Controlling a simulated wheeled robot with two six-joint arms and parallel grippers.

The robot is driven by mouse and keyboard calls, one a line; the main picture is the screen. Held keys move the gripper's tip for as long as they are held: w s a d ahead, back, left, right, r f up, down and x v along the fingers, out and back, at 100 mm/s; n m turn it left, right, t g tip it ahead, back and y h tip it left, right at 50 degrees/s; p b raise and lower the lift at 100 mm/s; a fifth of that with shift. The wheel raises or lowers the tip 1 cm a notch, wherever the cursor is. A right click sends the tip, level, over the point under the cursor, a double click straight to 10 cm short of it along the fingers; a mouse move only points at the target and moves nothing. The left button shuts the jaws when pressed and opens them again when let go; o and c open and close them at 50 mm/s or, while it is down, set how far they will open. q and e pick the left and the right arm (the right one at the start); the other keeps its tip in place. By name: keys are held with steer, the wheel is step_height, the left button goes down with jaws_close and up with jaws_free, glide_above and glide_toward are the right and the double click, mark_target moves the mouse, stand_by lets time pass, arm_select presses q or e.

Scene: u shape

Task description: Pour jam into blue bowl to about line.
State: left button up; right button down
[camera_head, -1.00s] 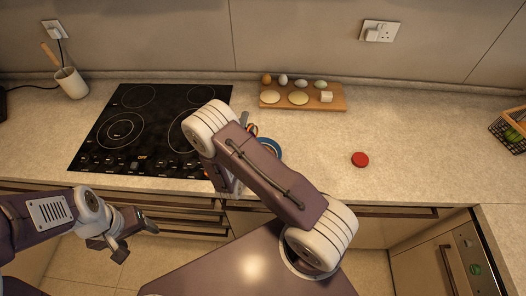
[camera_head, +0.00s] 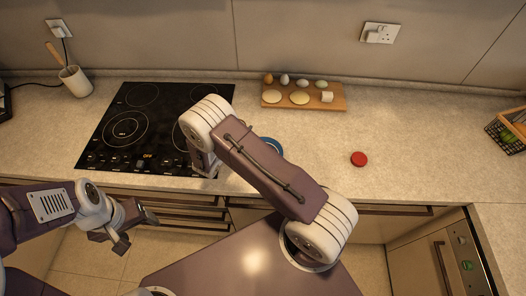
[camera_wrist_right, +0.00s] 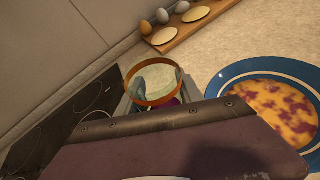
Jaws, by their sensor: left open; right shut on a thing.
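The blue bowl (camera_wrist_right: 226,82) lies at the right in the right wrist view, holding orange food with purple patches. In the head view, only a piece of the bowl (camera_head: 273,147) shows beside my right arm. My right gripper (camera_wrist_right: 158,90) is shut on a jar with an orange rim (camera_wrist_right: 131,76), left of the bowl and apart from it. The jar's open mouth shows; its exact tilt and jam level are hard to tell. My left gripper (camera_head: 138,226) is open and empty in front of the counter at the left.
A black hob (camera_head: 118,150) fills the left counter. A wooden board (camera_head: 331,103) with eggs and pale rounds stands at the back. A red lid-like disc (camera_head: 359,159) lies right of the bowl. A utensil pot (camera_head: 75,81) and a basket (camera_head: 506,138) stand farther out. The right counter is mostly clear.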

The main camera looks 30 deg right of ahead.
steer(key=shift+w+a+f+n+g+b, duration=0.15)
steer(key=shift+w+f+n+g+b, duration=0.15)
steer(key=shift+f+n+g+b, duration=0.35)
steer(key=shift+w+a+f+n, duration=0.1)
steer(key=shift+w+f+n, duration=0.05)
steer(key=shift+f+n, duration=0.15)
step_height(320, 180, up, 5)
steer(key=p, duration=0.3)
